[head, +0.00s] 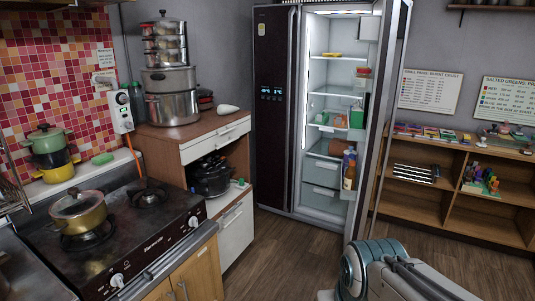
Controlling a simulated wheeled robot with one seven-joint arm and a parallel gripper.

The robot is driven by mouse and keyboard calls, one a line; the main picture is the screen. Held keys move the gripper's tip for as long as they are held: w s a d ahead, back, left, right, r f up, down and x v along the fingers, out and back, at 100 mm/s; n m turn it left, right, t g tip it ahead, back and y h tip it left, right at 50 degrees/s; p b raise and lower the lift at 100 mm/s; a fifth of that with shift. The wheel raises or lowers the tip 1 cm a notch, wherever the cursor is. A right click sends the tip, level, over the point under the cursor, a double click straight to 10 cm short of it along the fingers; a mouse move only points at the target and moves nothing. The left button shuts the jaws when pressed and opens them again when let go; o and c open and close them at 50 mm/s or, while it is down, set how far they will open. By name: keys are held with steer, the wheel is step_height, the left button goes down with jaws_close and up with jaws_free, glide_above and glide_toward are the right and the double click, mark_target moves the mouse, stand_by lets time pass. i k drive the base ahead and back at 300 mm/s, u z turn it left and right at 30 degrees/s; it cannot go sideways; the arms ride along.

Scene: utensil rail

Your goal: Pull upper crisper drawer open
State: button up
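The fridge (273,130) stands at the back with its right door (378,110) swung wide open and its inside lit. Low in the open compartment are two pale translucent crisper drawers, one above the other. The upper crisper drawer (318,172) and the lower crisper drawer (318,195) both look closed. My arm shows at the bottom right, well in front of the fridge. My gripper is not in view.
Shelves above the drawers hold a yellow item (332,54) and green boxes (355,118). A wooden cabinet (246,160) and a stove (120,240) stand on the left, a low shelf unit (450,190) on the right. Bare wooden floor (285,245) lies before the fridge.

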mark_target(333, 167)
steer(key=i, duration=1.85)
steer(key=z, duration=0.15)
steer(key=i, duration=1.75)
steer(key=z, duration=0.25)
steer(key=i, duration=1.1)
steer(key=z, duration=0.1)
